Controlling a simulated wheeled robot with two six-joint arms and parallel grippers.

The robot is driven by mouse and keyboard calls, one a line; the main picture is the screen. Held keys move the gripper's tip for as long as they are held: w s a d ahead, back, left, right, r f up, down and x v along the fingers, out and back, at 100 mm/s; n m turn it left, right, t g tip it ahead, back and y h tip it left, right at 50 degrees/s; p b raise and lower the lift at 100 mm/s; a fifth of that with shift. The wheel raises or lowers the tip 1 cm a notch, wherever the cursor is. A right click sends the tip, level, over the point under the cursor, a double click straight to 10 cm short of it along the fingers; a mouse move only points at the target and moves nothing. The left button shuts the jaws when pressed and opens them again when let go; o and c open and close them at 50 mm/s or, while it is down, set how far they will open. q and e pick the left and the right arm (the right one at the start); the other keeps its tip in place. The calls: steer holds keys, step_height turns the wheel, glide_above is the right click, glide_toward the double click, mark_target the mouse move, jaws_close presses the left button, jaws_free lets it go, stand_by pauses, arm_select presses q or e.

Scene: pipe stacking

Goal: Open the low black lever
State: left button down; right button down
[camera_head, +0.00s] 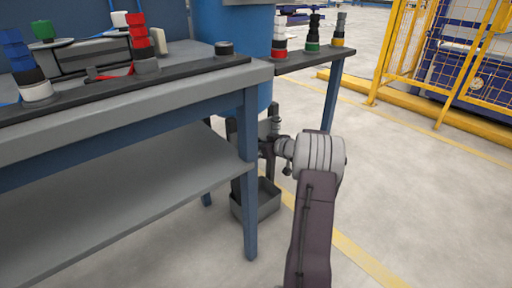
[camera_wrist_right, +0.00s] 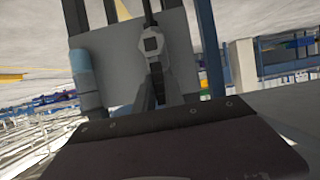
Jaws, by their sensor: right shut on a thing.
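My right gripper (camera_head: 267,147) reaches in from the right, beside the table's near right leg. It is shut on a dark part at the grey stand (camera_head: 249,186) under the table corner, which looks like the low black lever (camera_wrist_right: 157,84). In the right wrist view the lever is a narrow dark piece below a light grey hexagonal fitting (camera_wrist_right: 151,42). A light grey plate (camera_wrist_right: 118,52) stands behind it. My gripper body fills the bottom of that view, and the exact finger contact is hidden. My left gripper is not in view.
A grey open bin (camera_head: 257,207) sits on the floor below my right gripper. The grey workbench (camera_head: 140,103) has blue legs and a lower shelf. Coloured pipe stacks (camera_head: 141,40) stand on it. A blue barrel (camera_head: 232,25) is behind. The floor to the right is clear up to a yellow fence.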

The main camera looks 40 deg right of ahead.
steer(key=c, duration=1.4)
jaws_free()
steer(key=shift+c, duration=0.2)
steer(key=p+v, duration=0.3)
steer(key=v, duration=0.6)
steer(key=shift+p, duration=0.35)
